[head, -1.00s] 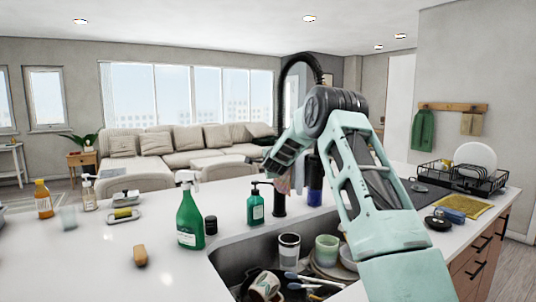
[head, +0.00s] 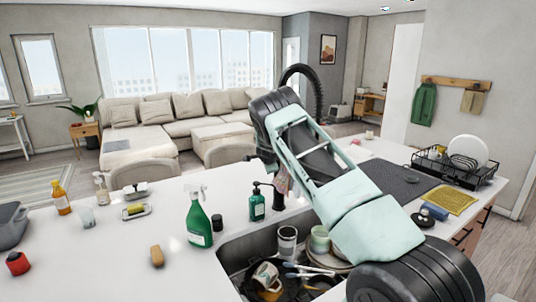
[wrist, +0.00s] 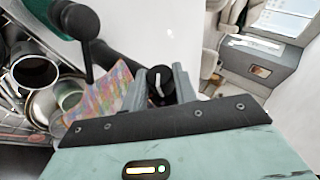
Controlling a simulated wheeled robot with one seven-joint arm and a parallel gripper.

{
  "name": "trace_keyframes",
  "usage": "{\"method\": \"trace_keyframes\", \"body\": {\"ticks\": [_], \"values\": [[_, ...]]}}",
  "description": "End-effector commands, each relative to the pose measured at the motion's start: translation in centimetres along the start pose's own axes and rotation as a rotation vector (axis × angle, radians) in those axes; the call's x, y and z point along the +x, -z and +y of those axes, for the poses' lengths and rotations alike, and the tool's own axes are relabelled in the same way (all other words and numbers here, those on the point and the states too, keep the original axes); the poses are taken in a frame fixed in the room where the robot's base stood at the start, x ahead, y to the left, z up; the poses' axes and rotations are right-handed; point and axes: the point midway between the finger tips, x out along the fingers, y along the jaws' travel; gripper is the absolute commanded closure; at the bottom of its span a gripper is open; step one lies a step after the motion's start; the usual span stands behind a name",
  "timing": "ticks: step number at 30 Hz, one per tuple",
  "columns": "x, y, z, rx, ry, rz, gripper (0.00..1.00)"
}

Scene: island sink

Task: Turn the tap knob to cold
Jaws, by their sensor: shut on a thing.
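The black round tap knob (wrist: 160,86), with a white line on its face, sits between the two grey fingers of my gripper (wrist: 161,72) in the wrist view. The fingers are shut on its sides. The line runs nearly up and down in that view. In the head view my arm hides the knob and most of my gripper. The tap's black arched hose (head: 318,88) rises behind my arm there.
The sink (head: 236,252) holds cups, plates and brushes. A multicoloured cloth (wrist: 108,92) hangs close left of my fingers. A soap dispenser (head: 257,206) and a green spray bottle (head: 198,220) stand left of the tap. A dish rack (head: 462,173) is on the right.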

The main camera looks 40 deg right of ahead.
Motion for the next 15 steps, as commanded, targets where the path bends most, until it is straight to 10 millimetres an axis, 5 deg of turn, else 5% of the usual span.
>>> {"method": "trace_keyframes", "body": {"ticks": [15], "values": [[0.33,-0.14,-0.21,-0.109,-0.255,0.008,0.94]]}}
